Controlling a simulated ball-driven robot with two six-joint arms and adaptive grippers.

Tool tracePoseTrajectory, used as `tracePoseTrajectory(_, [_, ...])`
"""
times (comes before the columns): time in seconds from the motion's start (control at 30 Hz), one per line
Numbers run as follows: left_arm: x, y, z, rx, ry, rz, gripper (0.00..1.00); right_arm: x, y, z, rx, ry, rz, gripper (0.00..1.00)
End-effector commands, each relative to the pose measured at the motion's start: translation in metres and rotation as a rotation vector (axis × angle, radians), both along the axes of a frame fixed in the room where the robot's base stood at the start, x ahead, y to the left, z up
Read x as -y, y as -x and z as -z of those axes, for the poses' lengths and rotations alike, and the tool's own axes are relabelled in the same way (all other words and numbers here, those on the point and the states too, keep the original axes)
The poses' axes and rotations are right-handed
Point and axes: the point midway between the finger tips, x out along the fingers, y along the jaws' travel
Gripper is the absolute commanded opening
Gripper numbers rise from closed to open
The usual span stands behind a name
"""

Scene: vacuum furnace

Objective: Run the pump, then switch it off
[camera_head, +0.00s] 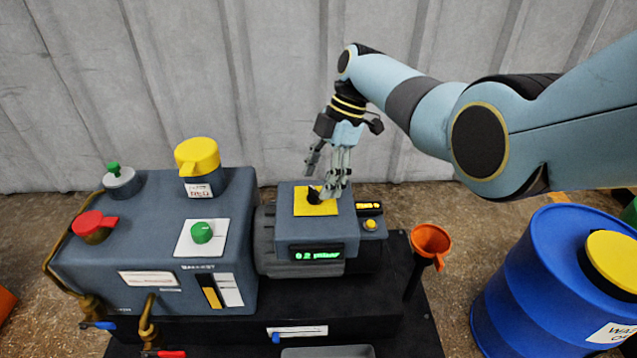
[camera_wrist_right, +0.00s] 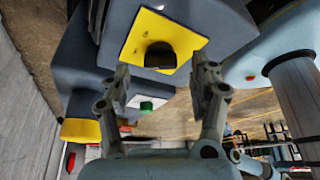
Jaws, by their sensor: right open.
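The pump is the dark grey unit (camera_head: 213,268) with a motor box (camera_head: 288,232) at its right end. On top of that box a black rotary switch (camera_head: 313,195) sits on a yellow plate (camera_head: 318,209). A green lit display (camera_head: 318,255) on the box's front has text too small to read surely. My right gripper (camera_head: 328,183) is open, pointing down at the switch. In the right wrist view the black switch (camera_wrist_right: 159,55) lies beyond and between the open fingers (camera_wrist_right: 166,85); I cannot tell whether they touch it. My left gripper is not in view.
The pump top carries a yellow cap (camera_head: 198,155), a red knob (camera_head: 94,225), a green knob (camera_head: 202,232) and a small green-topped fitting (camera_head: 120,178). An orange funnel (camera_head: 430,243) stands right of the box. A blue drum (camera_head: 540,290) is at the right. A corrugated wall stands behind.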

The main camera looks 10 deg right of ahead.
Motion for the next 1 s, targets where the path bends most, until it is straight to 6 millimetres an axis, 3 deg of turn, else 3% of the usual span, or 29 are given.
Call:
tracePoseTrajectory(0.2, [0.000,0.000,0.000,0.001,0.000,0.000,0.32,0.019,-0.007,-0.047,0.004,0.002,0.000,0.62])
tracePoseTrajectory(0.43, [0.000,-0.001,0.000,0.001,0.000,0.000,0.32,0.033,-0.012,-0.083,0.002,0.000,0.000,0.62])
tracePoseTrajectory(0.6, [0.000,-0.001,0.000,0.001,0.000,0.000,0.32,0.036,-0.013,-0.093,0.000,0.000,-0.001,0.62])
tracePoseTrajectory(1.0, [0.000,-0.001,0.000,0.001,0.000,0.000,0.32,0.037,-0.012,-0.092,-0.001,0.001,0.001,0.62])
